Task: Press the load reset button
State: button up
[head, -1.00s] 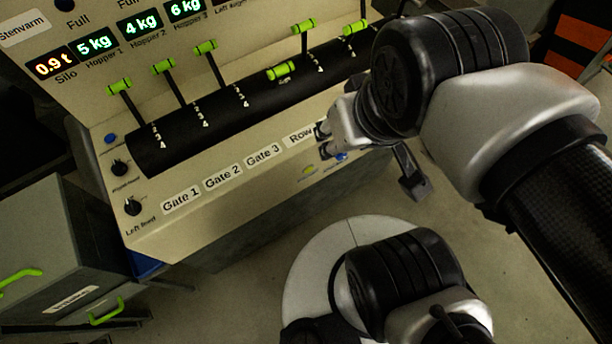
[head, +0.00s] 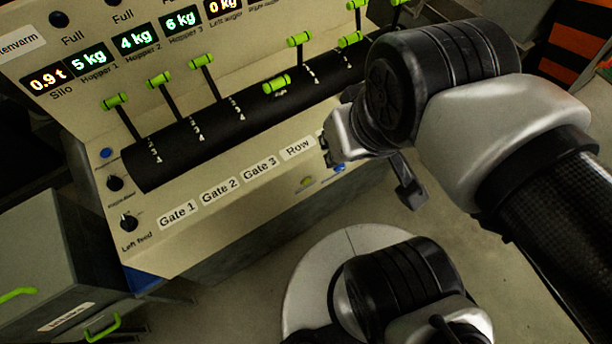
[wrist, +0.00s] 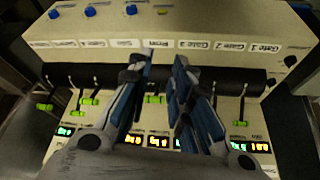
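The cream control panel (head: 250,205) has small buttons on its lower front. A yellow button (head: 306,180) and a blue button (head: 339,168) sit below the Row label, close to my gripper. Their captions are too small to read, so I cannot tell which is load reset. The wrist view shows blue buttons or knobs (wrist: 90,11) and a yellow button (wrist: 163,11) along the far edge. My gripper (wrist: 163,60) is open and empty above the panel, its blue-padded fingertips apart near the label row. In the head view my wrist mostly hides it.
Green-handled levers (head: 202,61) stand up from the black curved strip (head: 240,115). Dark knobs (head: 129,222) and another blue button (head: 106,153) are at the panel's left. A grey cabinet (head: 40,250) with green handles stands at lower left. Floor is open right of the panel.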

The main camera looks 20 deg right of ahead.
grip_shut()
dwell(1.2)
